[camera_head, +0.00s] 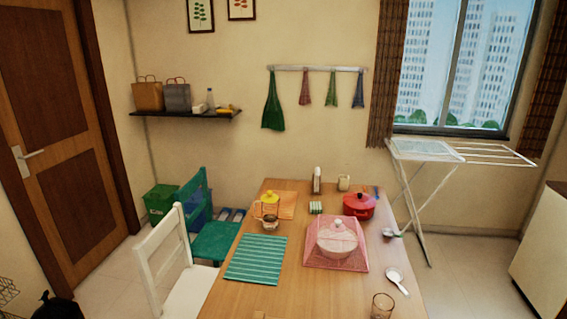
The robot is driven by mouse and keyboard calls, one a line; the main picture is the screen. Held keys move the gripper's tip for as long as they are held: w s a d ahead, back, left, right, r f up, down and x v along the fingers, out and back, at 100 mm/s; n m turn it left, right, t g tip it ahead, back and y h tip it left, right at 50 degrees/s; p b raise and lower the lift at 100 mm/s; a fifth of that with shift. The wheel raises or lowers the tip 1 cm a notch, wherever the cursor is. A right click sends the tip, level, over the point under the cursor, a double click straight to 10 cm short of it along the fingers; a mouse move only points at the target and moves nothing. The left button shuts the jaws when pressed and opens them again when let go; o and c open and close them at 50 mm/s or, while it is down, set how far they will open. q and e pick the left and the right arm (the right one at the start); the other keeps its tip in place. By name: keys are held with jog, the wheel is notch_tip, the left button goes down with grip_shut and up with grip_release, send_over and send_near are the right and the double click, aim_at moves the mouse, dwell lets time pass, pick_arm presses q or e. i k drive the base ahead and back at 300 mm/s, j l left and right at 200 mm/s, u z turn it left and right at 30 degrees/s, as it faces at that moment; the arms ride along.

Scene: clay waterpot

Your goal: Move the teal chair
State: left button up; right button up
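The teal chair (214,240) stands at the left side of the wooden dining table, toward its far end. Its backrest is on the left and its seat faces the table edge. A white chair (158,250) stands nearer to me and hides a lower part of the teal chair. Neither of my grippers shows in the head view.
The wooden table (225,291) holds a red pot (358,205), a pink mesh food cover (336,262) and a striped teal mat (256,259). A green bin (161,203) stands behind the chairs. A drying rack (419,205) stands right. Floor by the door (80,130) is open.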

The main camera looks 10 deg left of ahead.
aim_at(214, 242)
jog(key=j+z, duration=0.2)
jog(key=j, duration=0.5)
jog(key=j+z, duration=0.2)
jog(key=j, duration=0.5)
jog(key=k+j+z, duration=0.2)
jog(key=j, duration=0.5)
jog(key=j+z, duration=0.15)
jog(key=j, duration=0.4)
jog(key=i+j+z, duration=0.15)
jog(key=j, duration=0.4)
jog(key=j+z, duration=0.3)
jog(key=j, duration=0.75)
jog(key=i+j+z, duration=0.2)
jog(key=j, duration=0.5)
jog(key=i+j+z, duration=0.1)
jog(key=j+z, duration=0.15)
jog(key=j, duration=0.45)
jog(key=j+z, duration=0.2)
jog(key=j, duration=0.5)
jog(key=i+j+z, duration=0.2)
jog(key=j, duration=0.5)
jog(key=i+j+z, duration=0.2)
jog(key=j, duration=0.45)
jog(key=j+z, duration=0.2)
jog(key=j, duration=0.5)
